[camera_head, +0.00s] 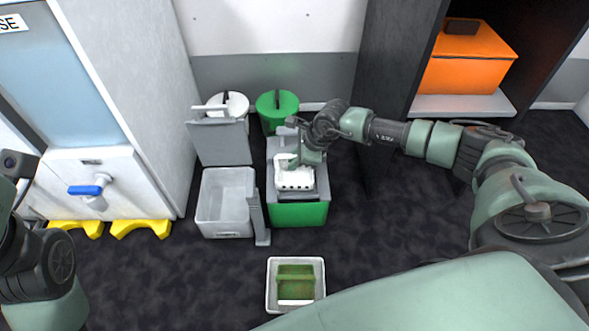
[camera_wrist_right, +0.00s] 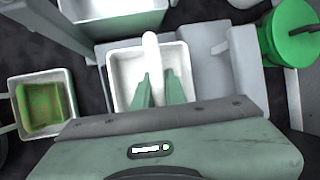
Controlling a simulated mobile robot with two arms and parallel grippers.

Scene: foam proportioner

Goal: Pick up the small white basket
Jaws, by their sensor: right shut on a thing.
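The small white basket (camera_head: 295,181) is in the head view, at the front part of the grey and green bin (camera_head: 300,214). I cannot tell whether it touches the bin. In the right wrist view the basket (camera_wrist_right: 118,72) looks empty, with a white upright handle (camera_wrist_right: 150,50). My right gripper (camera_head: 298,163) is at the basket's handle from above. In the right wrist view its two green fingers (camera_wrist_right: 160,84) are shut on the handle. My left arm shows at the lower left of the head view, but its gripper is not in view.
A grey open bin (camera_head: 226,202) with a raised lid (camera_head: 222,143) stands left of the green bin. A green round-lidded bin (camera_head: 277,105) is behind. A white tray (camera_head: 271,301) with a green item (camera_head: 296,280) lies in front. An orange box (camera_head: 468,65) sits on a shelf at right.

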